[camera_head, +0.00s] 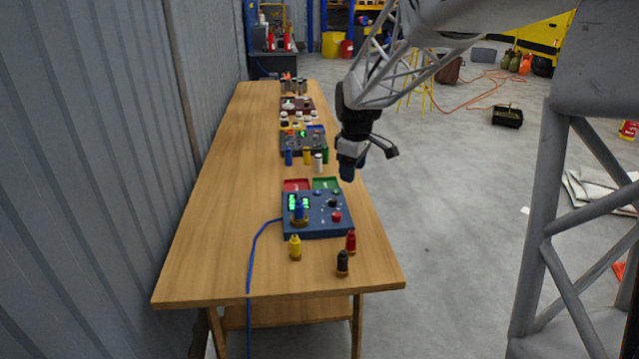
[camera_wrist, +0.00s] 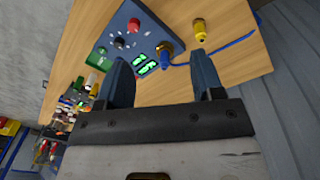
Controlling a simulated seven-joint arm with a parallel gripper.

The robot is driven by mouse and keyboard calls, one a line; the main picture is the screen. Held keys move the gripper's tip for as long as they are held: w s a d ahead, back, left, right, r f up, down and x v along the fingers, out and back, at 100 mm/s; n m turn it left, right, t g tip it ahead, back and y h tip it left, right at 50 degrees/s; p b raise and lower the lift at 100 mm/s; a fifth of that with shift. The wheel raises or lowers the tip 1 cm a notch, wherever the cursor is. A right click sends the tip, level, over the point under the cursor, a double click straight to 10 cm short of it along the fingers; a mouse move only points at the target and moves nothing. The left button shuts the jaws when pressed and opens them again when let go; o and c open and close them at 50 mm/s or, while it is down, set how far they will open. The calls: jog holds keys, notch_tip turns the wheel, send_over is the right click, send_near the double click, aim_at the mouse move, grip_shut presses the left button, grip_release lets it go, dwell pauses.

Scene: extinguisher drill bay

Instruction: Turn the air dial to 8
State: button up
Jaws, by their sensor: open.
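A blue control panel (camera_head: 318,228) lies on the table. It bears two green lit displays (camera_head: 299,202), a small dark knob (camera_head: 333,203) and a red button (camera_head: 337,217); a blue small bottle-shaped piece (camera_head: 298,211) stands at its left. I cannot read labels, so I cannot tell which control is the air dial. The panel also shows in the wrist view (camera_wrist: 110,58), with the dark knob (camera_wrist: 119,43) and display digits (camera_wrist: 146,66) too unclear to read. My gripper (camera_head: 355,165) is open and empty, above the table's right edge, beyond the panel and apart from it.
More panels line the table (camera_head: 220,200). A blue cable (camera_head: 251,250) runs off left.

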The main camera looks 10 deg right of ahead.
jog(key=w+f+n, duration=0.3)
jog(key=w+f, duration=0.4)
jog(key=w, duration=0.4)
jog(key=n+g, duration=0.1)
jog(key=n, duration=0.3)
send_over(333, 199)
jog(key=f, duration=1)
jog(key=shift+s+f, duration=0.1)
jog(key=shift+s, duration=0.1)
jog(key=shift+w+f, duration=0.1)
jog(key=shift+f, duration=0.1)
jog(key=shift+f, duration=3.85)
jog(key=c, duration=0.9)
